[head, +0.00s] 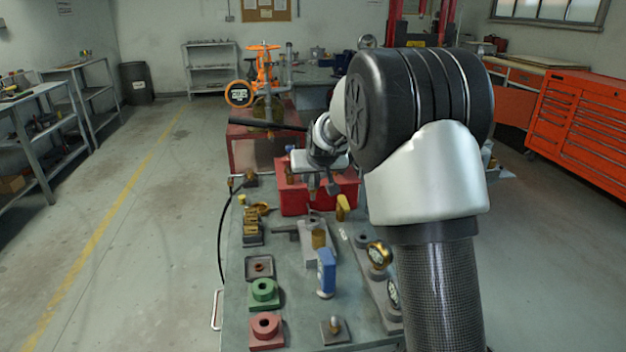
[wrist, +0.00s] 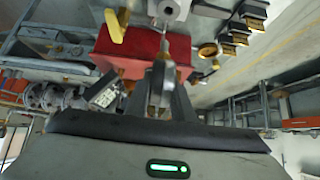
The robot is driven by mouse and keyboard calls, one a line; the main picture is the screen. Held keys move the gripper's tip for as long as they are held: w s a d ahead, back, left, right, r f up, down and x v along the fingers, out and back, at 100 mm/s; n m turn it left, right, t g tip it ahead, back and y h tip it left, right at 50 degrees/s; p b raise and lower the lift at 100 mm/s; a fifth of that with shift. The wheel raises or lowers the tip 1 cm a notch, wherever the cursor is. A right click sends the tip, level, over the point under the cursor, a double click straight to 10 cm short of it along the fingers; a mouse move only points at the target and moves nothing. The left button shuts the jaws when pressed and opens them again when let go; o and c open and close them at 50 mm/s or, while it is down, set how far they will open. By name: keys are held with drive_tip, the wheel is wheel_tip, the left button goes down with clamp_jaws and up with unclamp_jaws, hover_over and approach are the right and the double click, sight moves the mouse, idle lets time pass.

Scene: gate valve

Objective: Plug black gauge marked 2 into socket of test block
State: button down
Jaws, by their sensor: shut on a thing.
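My gripper (wrist: 163,68) is shut on a slim grey metal piece, seen only in part between the fingers in the wrist view. Its face and any number are hidden, so I cannot tell whether it is the black gauge marked 2. In the head view my gripper (head: 326,186) is small and dark, over the red bin.
The red bin (head: 291,203) stands close to my gripper. A yellow block (head: 342,206), a blue piece (head: 326,270), green (head: 264,294) and red (head: 266,331) ring blocks are on the bench. An orange valve (head: 264,70) stands behind. The floor at left is clear.

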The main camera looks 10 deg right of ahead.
sight(313, 192)
drive_tip(key=shift+f, duration=0.1)
drive_tip(key=shift+f+b, duration=2.25)
drive_tip(key=shift+f, duration=0.5)
drive_tip(key=shift+f+b, duration=1.6)
drive_tip(key=shift+f, duration=0.25)
drive_tip(key=c, duration=1.4)
unclamp_jaws()
drive_tip(key=shift+c, duration=0.2)
drive_tip(key=shift+s, duration=0.1)
drive_tip(key=p+v, duration=0.3)
drive_tip(key=v, duration=1.4)
drive_tip(key=shift+p, duration=0.3)
drive_tip(key=shift+s+r, duration=0.1)
drive_tip(key=shift+r, duration=0.05)
